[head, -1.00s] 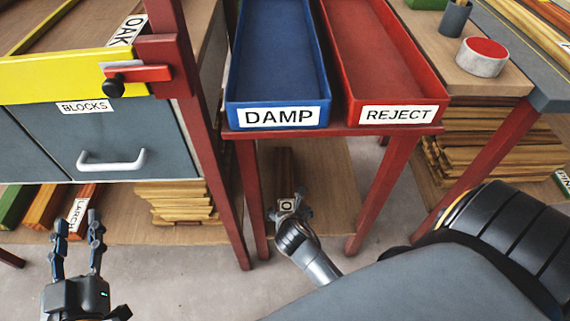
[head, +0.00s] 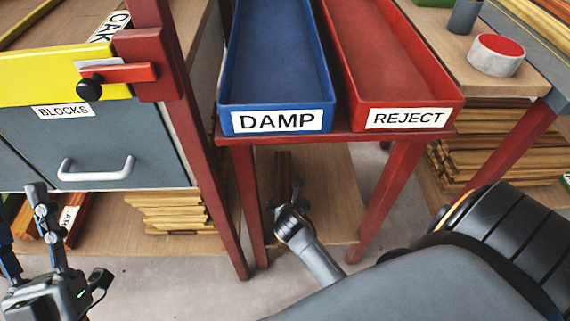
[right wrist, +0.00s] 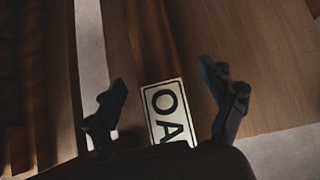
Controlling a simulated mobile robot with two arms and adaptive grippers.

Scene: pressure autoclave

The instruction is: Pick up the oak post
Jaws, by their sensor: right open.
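The oak post is a dark brown bar (head: 283,167) lying on the low shelf under the tray stand, mostly hidden by my right gripper in the head view. In the right wrist view the post (right wrist: 150,45) runs away from me, and its white label (right wrist: 168,115) reads "OA", the rest cut off. My right gripper (head: 290,203) is open at its near end. In the right wrist view its fingers (right wrist: 165,82) are apart on either side of the label; I cannot tell whether they touch. My left gripper (head: 22,208) is open and empty at the lower left.
The blue DAMP tray (head: 226,110) and red REJECT tray (head: 452,100) stand above the post, on a stand with red legs (head: 390,195). Stacked boards (head: 170,212) lie on the left shelf. A grey BLOCKS drawer (head: 140,140) is at left. Bare floor shows in front.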

